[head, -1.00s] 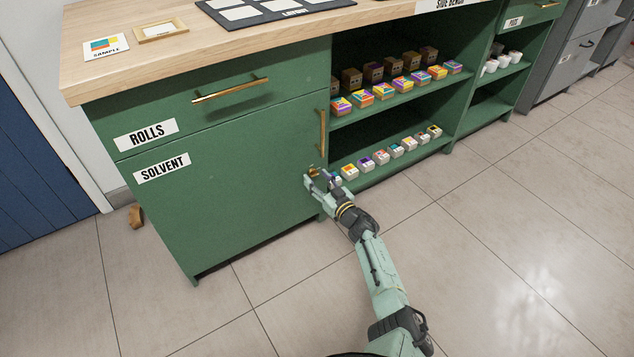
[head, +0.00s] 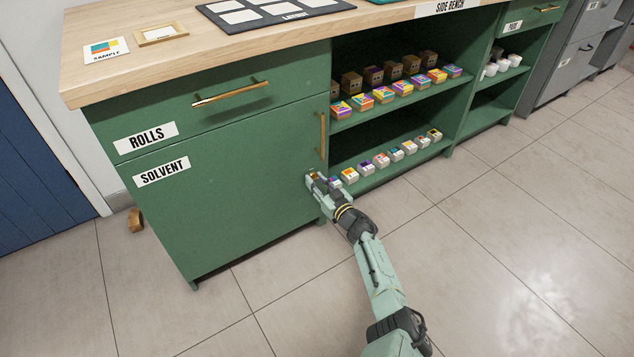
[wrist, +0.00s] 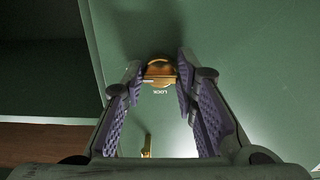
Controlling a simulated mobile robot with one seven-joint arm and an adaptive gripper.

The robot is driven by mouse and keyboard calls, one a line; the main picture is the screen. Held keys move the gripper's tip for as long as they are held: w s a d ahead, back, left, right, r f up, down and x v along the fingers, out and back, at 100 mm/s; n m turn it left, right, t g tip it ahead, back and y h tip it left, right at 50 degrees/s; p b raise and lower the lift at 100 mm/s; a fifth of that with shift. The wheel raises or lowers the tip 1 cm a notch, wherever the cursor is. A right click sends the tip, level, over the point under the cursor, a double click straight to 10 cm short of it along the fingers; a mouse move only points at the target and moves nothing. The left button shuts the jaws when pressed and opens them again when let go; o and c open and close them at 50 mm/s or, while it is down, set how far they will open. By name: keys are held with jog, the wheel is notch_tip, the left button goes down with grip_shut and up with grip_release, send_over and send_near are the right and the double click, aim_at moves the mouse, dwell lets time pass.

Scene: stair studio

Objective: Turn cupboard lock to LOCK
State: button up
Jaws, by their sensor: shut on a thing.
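The green cupboard door labelled SOLVENT (head: 240,200) is closed, under the ROLLS drawer (head: 205,98). Its brass lock knob (wrist: 159,72) is near the door's edge, below the upright brass handle (head: 322,135). In the wrist view the word LOCK, upside down, is printed just beside the knob. My gripper (wrist: 158,78) has its purple-padded fingers on either side of the knob and is shut on it. In the head view my gripper (head: 314,180) is at the door's lower right and largely hides the lock. The knob's exact angle is hard to tell.
Open shelves right of the door hold several colourful boxes (head: 383,95) and small pots (head: 381,159), the lower row close to my gripper. The wooden bench top (head: 120,70) is above. The tiled floor (head: 480,240) in front is clear.

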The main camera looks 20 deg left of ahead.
grip_shut()
jog(key=shift+n, duration=0.4)
jog(key=shift+w+r+n+b, duration=0.1)
jog(key=shift+n+b, duration=0.8)
jog(key=shift+n, duration=3.4)
jog(key=shift+r+n+b, duration=0.1)
jog(key=shift+n+b, duration=0.75)
jog(key=shift+n, duration=3.45)
jog(key=shift+d, duration=0.1)
